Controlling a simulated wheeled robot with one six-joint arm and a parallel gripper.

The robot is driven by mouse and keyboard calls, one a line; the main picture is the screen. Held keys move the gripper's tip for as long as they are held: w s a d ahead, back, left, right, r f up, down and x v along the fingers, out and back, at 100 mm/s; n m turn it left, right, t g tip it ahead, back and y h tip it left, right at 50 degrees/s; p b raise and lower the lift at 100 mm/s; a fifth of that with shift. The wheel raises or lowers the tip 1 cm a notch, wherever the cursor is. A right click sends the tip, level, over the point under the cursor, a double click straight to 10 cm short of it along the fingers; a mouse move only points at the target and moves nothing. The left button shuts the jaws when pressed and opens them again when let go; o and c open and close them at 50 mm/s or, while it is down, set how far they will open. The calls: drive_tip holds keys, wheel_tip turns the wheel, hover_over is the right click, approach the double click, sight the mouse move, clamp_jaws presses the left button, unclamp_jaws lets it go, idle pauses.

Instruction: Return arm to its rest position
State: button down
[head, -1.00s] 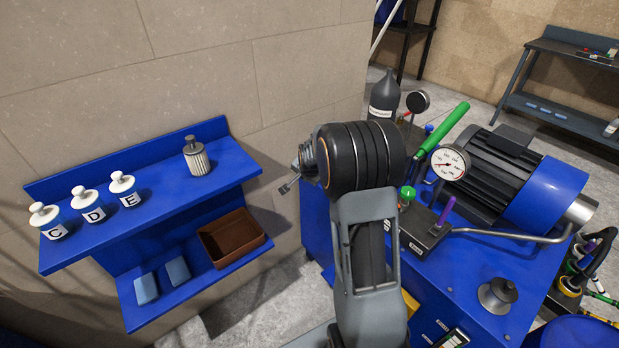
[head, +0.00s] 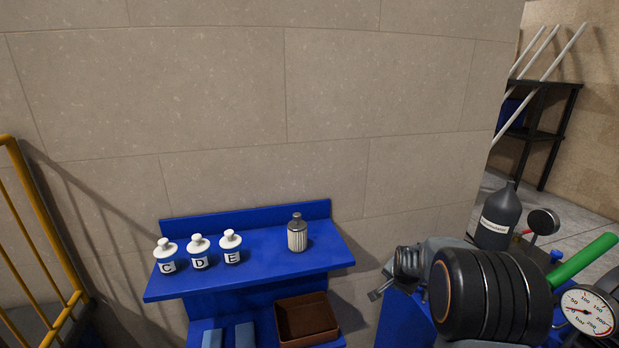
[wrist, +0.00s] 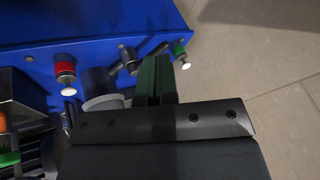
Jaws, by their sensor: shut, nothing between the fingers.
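My arm is folded at the lower right of the head view, with its thick black joint in front of the blue machine bench. My gripper (head: 376,294) points to the left, small and partly hidden behind the wrist, between the wall shelf and the bench. In the wrist view its dark green fingers (wrist: 154,80) are together with nothing between them. They appear over the edge of a blue surface (wrist: 105,22), apart from anything I can make out.
A grey bottle (head: 497,218), a green handle (head: 584,258) and a gauge (head: 588,312) stand close to my arm. A yellow railing (head: 38,235) is at left.

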drive_tip(key=s+a+r+n+p, duration=0.2)
drive_tip(key=s+a+r+n, duration=0.1)
drive_tip(key=s, duration=0.5)
drive_tip(key=s+a+r+n+g+y+p, duration=0.1)
drive_tip(key=s+a+r+n+p, duration=0.1)
drive_tip(key=s+a+r+n, duration=0.2)
drive_tip(key=s+a+r+n+g+p, duration=0.1)
drive_tip(key=s+a+r+n+p, duration=0.1)
drive_tip(key=s+a+r, duration=0.4)
drive_tip(key=s+r+n, duration=0.1)
drive_tip(key=s+r, duration=0.3)
drive_tip(key=s, duration=0.3)
drive_tip(key=shift+s+a+n+y, duration=0.15)
drive_tip(key=shift+a+n+y, duration=0.15)
drive_tip(key=shift+a+n, duration=0.1)
